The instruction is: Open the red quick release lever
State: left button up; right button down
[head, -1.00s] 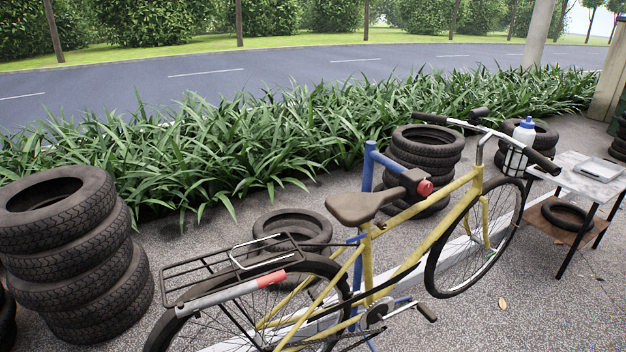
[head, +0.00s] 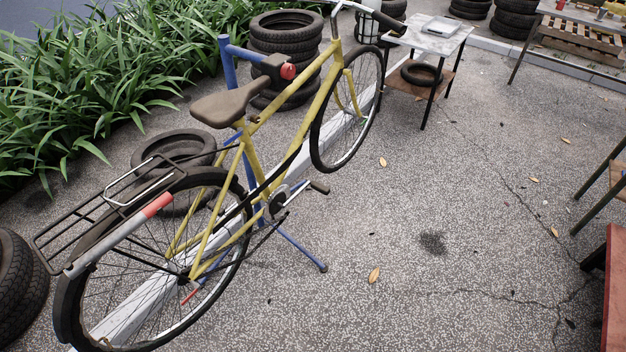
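A yellow bicycle (head: 252,150) is held on a blue repair stand (head: 229,62). A small red lever (head: 189,296) shows low at the rear wheel, just below the hub. It is too small to tell whether it is open or closed. A round red knob (head: 288,71) sits on the dark clamp of the stand, at the bicycle's top tube. Neither of my grippers is in view.
Stacked tyres (head: 284,45) stand behind the bicycle. A small table (head: 432,38) stands at upper right, a red-topped surface (head: 615,290) at the right edge. The paved ground between is clear.

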aim_at(197, 287)
jog(key=j+z, duration=0.25)
jog(key=j, duration=0.2)
jog(key=k+j+z, duration=0.2)
jog(key=j, duration=0.2)
jog(key=j+z, duration=0.25)
jog(key=j, duration=0.2)
jog(key=k+j+z, duration=0.1)
jog(key=j+z, duration=0.15)
jog(key=j, duration=0.15)
jog(key=k+j+z, duration=0.25)
jog(key=j, duration=0.15)
jog(key=k+j, duration=0.15)
jog(key=j, duration=0.2)
jog(key=k+j, duration=0.1)
jog(key=j, duration=0.2)
jog(key=k+j, duration=0.15)
jog(key=j, duration=0.2)
jog(key=k+j, duration=0.1)
jog(key=j, duration=0.2)
